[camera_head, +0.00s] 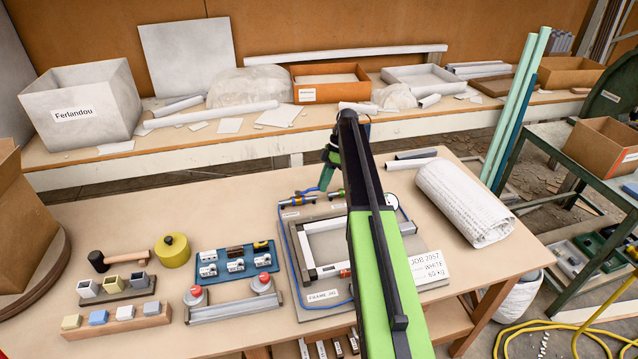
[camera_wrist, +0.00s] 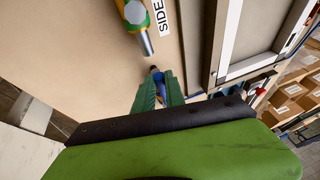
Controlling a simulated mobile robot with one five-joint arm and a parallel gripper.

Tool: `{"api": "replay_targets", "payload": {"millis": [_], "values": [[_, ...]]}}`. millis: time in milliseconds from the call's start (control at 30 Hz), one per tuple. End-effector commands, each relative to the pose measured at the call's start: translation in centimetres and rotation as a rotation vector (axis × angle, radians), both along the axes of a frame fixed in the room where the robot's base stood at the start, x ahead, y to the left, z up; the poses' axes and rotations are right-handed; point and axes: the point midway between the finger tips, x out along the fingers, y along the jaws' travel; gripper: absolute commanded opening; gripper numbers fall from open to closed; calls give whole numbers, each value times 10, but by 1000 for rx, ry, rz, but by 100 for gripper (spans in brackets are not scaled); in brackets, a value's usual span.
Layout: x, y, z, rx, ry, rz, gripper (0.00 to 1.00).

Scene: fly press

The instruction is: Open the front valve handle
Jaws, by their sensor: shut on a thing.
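The jig board (camera_head: 296,262) holds a grey frame (camera_head: 300,250) on the table. Two small valve fittings stand at its back edge: a left one (camera_head: 289,202) and a right one (camera_head: 337,193). My green gripper (camera_head: 325,178) reaches down at them from behind. In the wrist view my gripper (camera_wrist: 158,88) has its fingers close together around a small blue piece (camera_wrist: 158,76), which looks like a valve handle; the fingers hide most of it. Another fitting (camera_wrist: 137,18), yellow and teal with a metal tip, is beside a "SIDE" label, apart from the fingers.
A white paper roll (camera_head: 462,200) and a job card (camera_head: 430,267) lie to the right. A blue tray (camera_head: 237,262) and a red-knobbed fixture (camera_head: 235,308) are at the left. Blue hose (camera_head: 290,250) runs along the jig board. The table's back left is clear.

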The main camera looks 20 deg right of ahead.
Motion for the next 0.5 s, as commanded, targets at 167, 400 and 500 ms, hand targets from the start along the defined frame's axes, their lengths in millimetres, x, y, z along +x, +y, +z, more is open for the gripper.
{"api": "replay_targets", "payload": {"millis": [167,400,500], "values": [[1,9,0,8,-2,21,0],[2,12,1,14,-3,25,0],[2,11,1,13,-3,23,20]]}}
